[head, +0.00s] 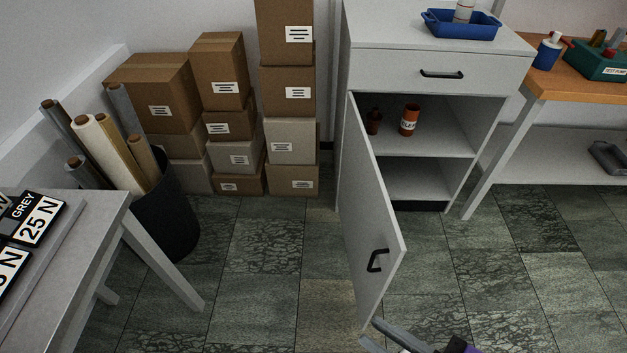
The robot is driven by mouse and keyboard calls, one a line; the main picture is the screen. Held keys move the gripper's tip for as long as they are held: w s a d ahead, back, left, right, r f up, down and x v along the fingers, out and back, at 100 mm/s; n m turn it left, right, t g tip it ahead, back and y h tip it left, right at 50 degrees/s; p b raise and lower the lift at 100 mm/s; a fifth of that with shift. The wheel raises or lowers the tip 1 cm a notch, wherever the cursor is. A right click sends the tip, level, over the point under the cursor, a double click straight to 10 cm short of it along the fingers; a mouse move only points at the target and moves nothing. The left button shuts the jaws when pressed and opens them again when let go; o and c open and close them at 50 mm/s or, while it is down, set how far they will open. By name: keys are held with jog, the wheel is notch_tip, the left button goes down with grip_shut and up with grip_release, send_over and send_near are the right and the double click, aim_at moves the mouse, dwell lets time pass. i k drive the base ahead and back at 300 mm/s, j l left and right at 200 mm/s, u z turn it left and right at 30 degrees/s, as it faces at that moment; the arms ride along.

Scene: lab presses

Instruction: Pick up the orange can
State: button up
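The orange can (409,120) stands upright on the upper shelf inside the open white cabinet. It has a white label with dark print and a dark top. A smaller brown bottle (374,121) stands to its left, close to the open door. My gripper (369,331) shows only in part at the bottom edge, below the door's lower corner. Its two grey fingers look apart with nothing between them. The rest of it is cut off by the frame. It is well below and in front of the can, not touching it.
The cabinet door (372,205) stands open toward me, left of the opening. A closed drawer (440,75) is above the shelf, with a blue tray (461,24) on top. An orange-topped bench (575,85) is at right. Cartons (290,90) and a black bin (168,215) are at left.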

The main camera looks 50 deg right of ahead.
aim_at(409, 119)
jog(key=z, duration=1.6)
jog(key=i+l+u, duration=0.15)
jog(key=i+l, duration=0.5)
jog(key=i, duration=0.35)
jog(key=i+l+u, duration=0.15)
jog(key=i+l, duration=0.6)
jog(key=i, duration=0.15)
jog(key=u, duration=1.3)
jog(key=i+l, duration=0.05)
jog(key=l, duration=0.05)
